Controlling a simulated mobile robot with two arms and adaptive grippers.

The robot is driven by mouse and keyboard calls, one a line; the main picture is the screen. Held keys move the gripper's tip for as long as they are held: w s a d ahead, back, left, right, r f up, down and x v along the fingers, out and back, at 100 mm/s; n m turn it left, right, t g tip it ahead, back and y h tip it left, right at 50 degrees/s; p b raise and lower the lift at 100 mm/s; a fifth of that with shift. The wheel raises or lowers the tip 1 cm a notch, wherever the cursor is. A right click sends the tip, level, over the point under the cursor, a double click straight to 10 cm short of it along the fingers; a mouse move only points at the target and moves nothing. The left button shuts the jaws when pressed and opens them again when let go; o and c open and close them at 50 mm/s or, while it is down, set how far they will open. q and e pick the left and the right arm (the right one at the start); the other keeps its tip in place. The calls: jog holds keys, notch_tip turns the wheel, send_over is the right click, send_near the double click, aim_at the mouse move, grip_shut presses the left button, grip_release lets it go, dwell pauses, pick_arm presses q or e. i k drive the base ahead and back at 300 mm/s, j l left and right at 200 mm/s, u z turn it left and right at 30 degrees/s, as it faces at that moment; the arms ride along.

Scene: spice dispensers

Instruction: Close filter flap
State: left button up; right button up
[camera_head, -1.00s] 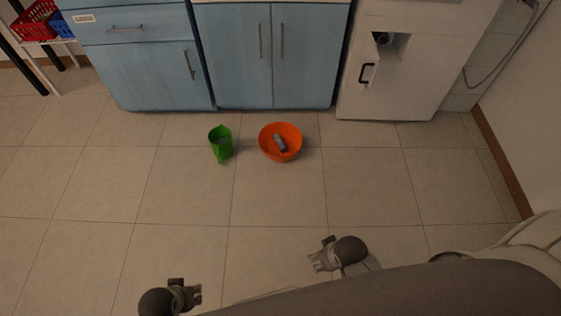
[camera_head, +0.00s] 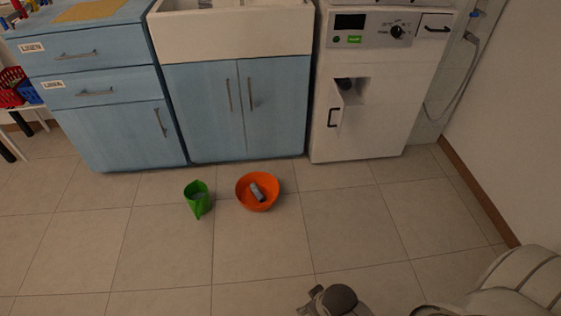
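The filter flap (camera_head: 334,116) is on the lower front of the white machine (camera_head: 378,130). It has a black handle and stands swung open at the left of a recess. A dark round filter part (camera_head: 344,84) shows inside the recess. My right gripper (camera_head: 308,303) is at the bottom edge of the view, well short of the machine and apart from the flap. It is small and partly cut off, so its opening is unclear. My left gripper is out of view.
A green jug (camera_head: 197,198) and an orange bowl (camera_head: 269,199) with a grey object (camera_head: 257,191) in it stand on the floor left of the machine. Blue cabinets (camera_head: 205,115) line the wall. Floor before the machine is clear; a wall (camera_head: 520,120) bounds the right.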

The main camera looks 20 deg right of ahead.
aim_at(335, 103)
jog(key=i+l, duration=0.3)
jog(key=i, duration=0.15)
jog(key=i+l, duration=0.25)
jog(key=i, duration=0.2)
jog(key=l+z, duration=0.05)
